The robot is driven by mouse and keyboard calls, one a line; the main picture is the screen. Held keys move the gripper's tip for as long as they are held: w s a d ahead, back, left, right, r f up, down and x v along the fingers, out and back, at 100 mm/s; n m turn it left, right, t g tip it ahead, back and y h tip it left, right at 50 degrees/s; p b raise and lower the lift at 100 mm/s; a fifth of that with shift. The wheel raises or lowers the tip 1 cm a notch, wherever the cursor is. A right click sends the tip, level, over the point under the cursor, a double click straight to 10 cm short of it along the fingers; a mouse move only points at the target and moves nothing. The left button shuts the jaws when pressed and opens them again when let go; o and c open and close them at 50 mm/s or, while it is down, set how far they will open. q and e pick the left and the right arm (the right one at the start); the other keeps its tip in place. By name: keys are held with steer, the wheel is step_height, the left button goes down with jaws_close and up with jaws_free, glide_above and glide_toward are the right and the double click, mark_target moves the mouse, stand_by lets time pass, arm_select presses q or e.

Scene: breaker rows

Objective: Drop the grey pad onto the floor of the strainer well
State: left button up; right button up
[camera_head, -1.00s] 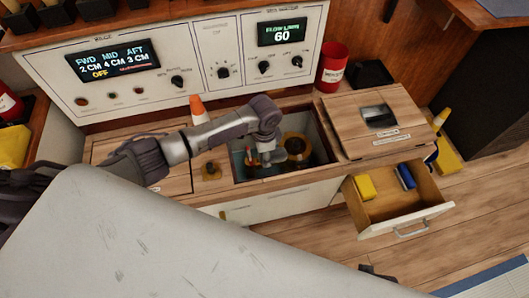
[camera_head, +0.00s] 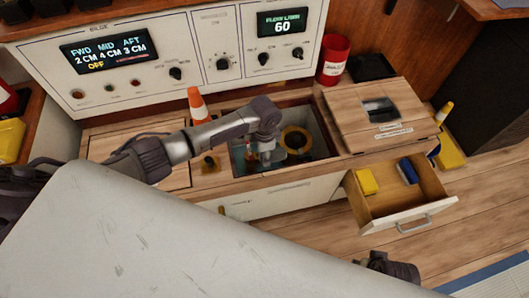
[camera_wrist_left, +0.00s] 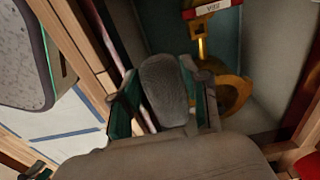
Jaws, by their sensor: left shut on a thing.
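The strainer well (camera_head: 323,135) is an open rectangular recess in the wooden counter, with a brass ring fitting (camera_head: 297,138) inside. The ring also shows in the left wrist view (camera_wrist_left: 236,97), right of my fingers. My left gripper (camera_head: 268,158) reaches down into the well opening. In the left wrist view, the left gripper (camera_wrist_left: 160,108) is shut on the grey pad (camera_wrist_left: 165,88), which sits between its two fingers. The well floor below the pad is mostly hidden. A dark part of my right gripper (camera_head: 390,268) shows at the lower right; its fingers are unclear.
A wooden lid (camera_head: 360,125) lies right of the well. An open drawer (camera_head: 400,205) holds a yellow block (camera_head: 367,182) and a blue one (camera_head: 407,171). A red can (camera_head: 333,62) stands behind.

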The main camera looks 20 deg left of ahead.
arm_select(q)
steer(key=o, duration=1.2)
step_height(320, 180, up, 12)
stand_by(0.7)
